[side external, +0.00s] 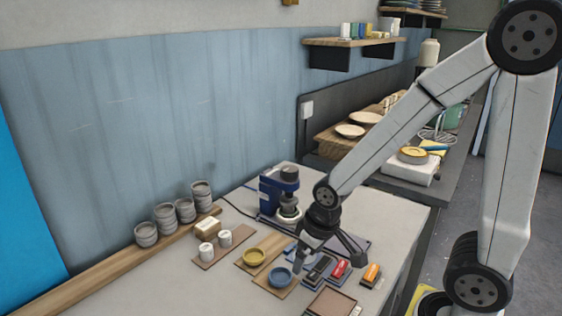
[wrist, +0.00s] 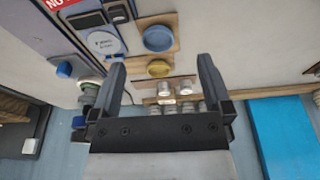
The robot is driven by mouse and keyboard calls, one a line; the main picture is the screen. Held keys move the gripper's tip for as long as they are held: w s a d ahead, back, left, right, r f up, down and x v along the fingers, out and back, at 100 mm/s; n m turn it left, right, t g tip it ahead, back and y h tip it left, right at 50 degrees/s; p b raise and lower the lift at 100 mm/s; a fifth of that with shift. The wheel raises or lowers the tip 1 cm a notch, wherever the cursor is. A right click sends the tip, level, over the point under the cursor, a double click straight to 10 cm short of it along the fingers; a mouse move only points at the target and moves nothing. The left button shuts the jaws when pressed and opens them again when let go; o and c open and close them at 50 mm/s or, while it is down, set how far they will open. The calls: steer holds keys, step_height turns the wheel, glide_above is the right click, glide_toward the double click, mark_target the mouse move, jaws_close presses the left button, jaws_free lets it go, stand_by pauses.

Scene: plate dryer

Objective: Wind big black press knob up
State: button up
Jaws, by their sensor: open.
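A small blue press (side external: 270,192) stands on the bench near the wall. A dark round knob (side external: 289,173) sits on its top, and a pale round part is below it. My gripper (side external: 328,256) is open and empty, pointing down over the bench in front and to the right of the press, apart from the knob. In the wrist view my gripper (wrist: 161,68) has its two fingers wide apart with nothing between them. Parts of the press show at the left there, partly hidden by the left finger; the black knob cannot be made out.
A blue dish (side external: 280,277), a yellow dish (side external: 254,256) and white cups (side external: 206,251) sit on boards. Red (side external: 339,268) and orange (side external: 372,272) items lie near my gripper. Grey stacked bowls (side external: 146,234) line the wall. The bench's front left is clear.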

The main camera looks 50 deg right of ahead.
steer(key=w+d+r+m+g, duration=0.1)
steer(key=w+d+r+m, duration=0.2)
steer(key=w+d, duration=0.3)
steer(key=w+d+r+m, duration=0.3)
steer(key=w+m, duration=0.1)
steer(key=w, duration=0.5)
step_height(320, 180, up, 4)
steer(key=r+m+g, duration=0.1)
steer(key=m+g, duration=0.1)
steer(key=m, duration=0.5)
glide_above(289, 169)
steer(key=shift+a+f, duration=0.25)
steer(key=shift+a, duration=0.1)
steer(key=shift+d+r, duration=0.15)
steer(key=shift+d, duration=0.3)
steer(key=shift+f, duration=3.9)
steer(key=shift+c, duration=0.2)
steer(key=c, duration=1.1)
